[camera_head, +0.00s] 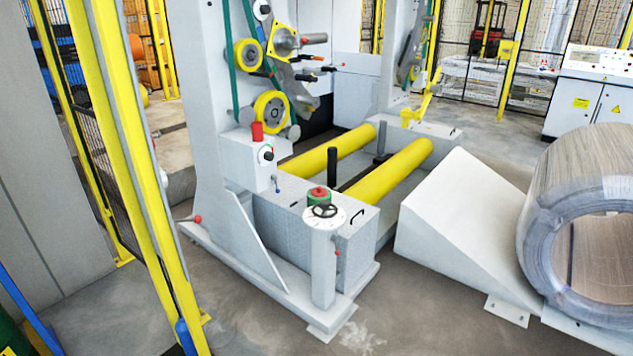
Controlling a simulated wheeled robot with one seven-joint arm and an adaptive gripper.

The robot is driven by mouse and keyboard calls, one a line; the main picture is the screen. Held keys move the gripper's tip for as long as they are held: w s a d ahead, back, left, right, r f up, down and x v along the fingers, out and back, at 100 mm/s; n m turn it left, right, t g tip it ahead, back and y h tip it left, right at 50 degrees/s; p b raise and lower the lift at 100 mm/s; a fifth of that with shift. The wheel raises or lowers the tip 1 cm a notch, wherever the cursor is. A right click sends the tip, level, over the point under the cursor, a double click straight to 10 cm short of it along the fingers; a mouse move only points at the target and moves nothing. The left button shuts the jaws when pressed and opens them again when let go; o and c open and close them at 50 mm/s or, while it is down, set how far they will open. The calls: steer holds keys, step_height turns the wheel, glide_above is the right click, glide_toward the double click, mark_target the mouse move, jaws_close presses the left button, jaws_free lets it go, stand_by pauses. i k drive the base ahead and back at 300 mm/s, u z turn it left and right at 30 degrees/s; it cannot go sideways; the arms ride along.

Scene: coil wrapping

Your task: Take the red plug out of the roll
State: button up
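A small green roll (310,199) sits on top of the grey machine block, near its front corner, just behind the black handwheel. A red plug (318,190) shows at the top of the roll, seated in its middle. The handwheel's rim covers part of the roll's lower front. How deep the plug sits is hidden. My gripper is not in view.
A large wire coil (547,220) is at right.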

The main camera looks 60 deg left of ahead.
mark_target(318, 192)
steer(key=u, duration=0.5)
steer(key=i, duration=1.5)
steer(key=u, duration=1.75)
steer(key=i, duration=0.75)
steer(key=u, duration=0.85)
